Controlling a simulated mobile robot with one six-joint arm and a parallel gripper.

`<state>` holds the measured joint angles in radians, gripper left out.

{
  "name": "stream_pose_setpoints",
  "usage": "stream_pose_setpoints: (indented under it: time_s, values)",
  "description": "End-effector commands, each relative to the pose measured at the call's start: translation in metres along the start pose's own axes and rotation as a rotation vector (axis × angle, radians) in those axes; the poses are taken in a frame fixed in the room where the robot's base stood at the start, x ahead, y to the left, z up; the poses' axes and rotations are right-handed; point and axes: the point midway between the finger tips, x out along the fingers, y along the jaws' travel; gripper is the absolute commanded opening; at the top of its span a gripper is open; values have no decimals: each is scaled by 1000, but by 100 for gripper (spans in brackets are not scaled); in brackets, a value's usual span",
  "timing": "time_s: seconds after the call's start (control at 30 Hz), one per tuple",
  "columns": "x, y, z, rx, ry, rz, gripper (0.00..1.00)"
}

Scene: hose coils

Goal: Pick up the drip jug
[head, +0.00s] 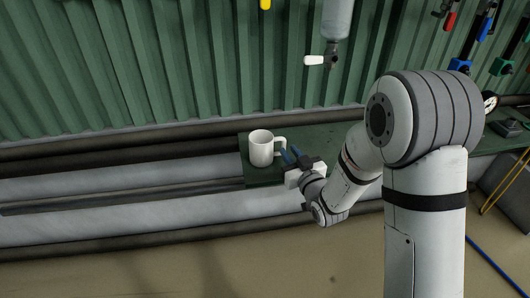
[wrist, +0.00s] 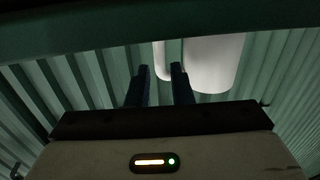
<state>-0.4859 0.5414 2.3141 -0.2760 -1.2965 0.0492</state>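The drip jug (head: 261,149) is a plain white jug with a handle on its right side. It stands upright on a green bench top (head: 262,177) in the head view. My gripper (head: 290,154) is just right of the handle, with its two blue fingers pointing at it. In the wrist view the fingers (wrist: 160,72) are apart. The jug (wrist: 215,65) shows upside down there, and its handle (wrist: 160,58) lines up with the gap between the fingertips. Whether the handle is inside the gap or just beyond it, I cannot tell.
A green corrugated wall (head: 180,65) rises behind the bench. A grey cylinder with a white-handled valve (head: 315,60) hangs above, right of the jug. Dark pipes (head: 120,150) run along the wall at left. A gauge (head: 490,103) stands at far right.

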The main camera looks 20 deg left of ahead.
Motion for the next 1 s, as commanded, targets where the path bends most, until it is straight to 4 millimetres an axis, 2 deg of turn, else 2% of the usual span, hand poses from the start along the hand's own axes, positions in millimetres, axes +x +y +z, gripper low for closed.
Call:
stream_pose_setpoints:
  time_s: [0.2,0.33,0.6,0.83,1.0]
  values:
    - [33,-3,3,0,1,0,20]
    - [45,-2,2,1,0,1,20]
    - [48,-2,2,2,-1,3,19]
    - [47,-1,2,1,-1,3,0]
    - [47,-1,2,1,-2,3,0]
